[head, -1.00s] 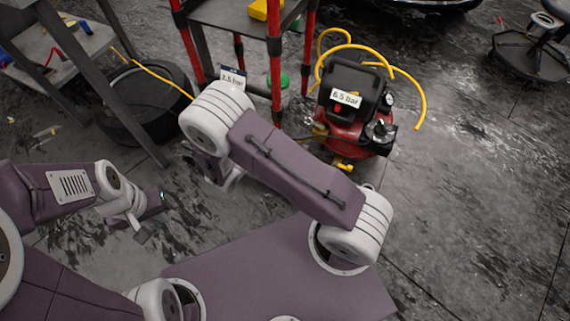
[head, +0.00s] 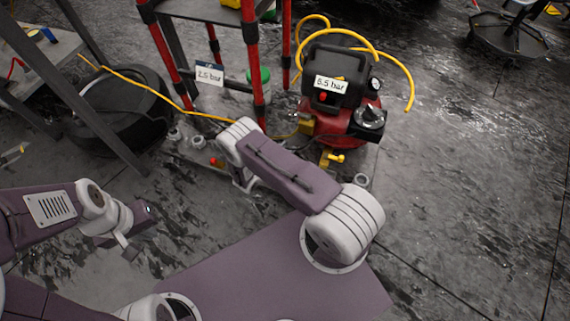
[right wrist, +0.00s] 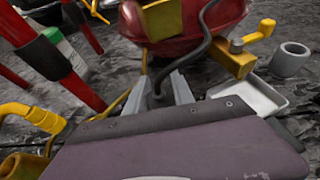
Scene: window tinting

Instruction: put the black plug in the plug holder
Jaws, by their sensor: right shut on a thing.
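My right gripper (right wrist: 165,92) is shut on the black plug (right wrist: 157,94), between its two grey fingers in the right wrist view. A black cable (right wrist: 193,48) runs up from there in front of the red compressor. The plug is mostly hidden by the fingers. In the head view my right arm hides this gripper's tips. A grey open cup (right wrist: 290,59) and a shallow white tray (right wrist: 255,97) stand to the right of the gripper, apart from it. I cannot tell which thing is the plug holder. My left gripper (head: 129,251) is at the left over the floor, its jaws unclear.
The red and black compressor (head: 337,95) stands beyond my right arm, with a yellow hose (head: 411,90) looping behind it. A red-legged rack (head: 253,62) and a black tyre (head: 118,105) are to its left. Small grey rings (head: 197,141) lie nearby.

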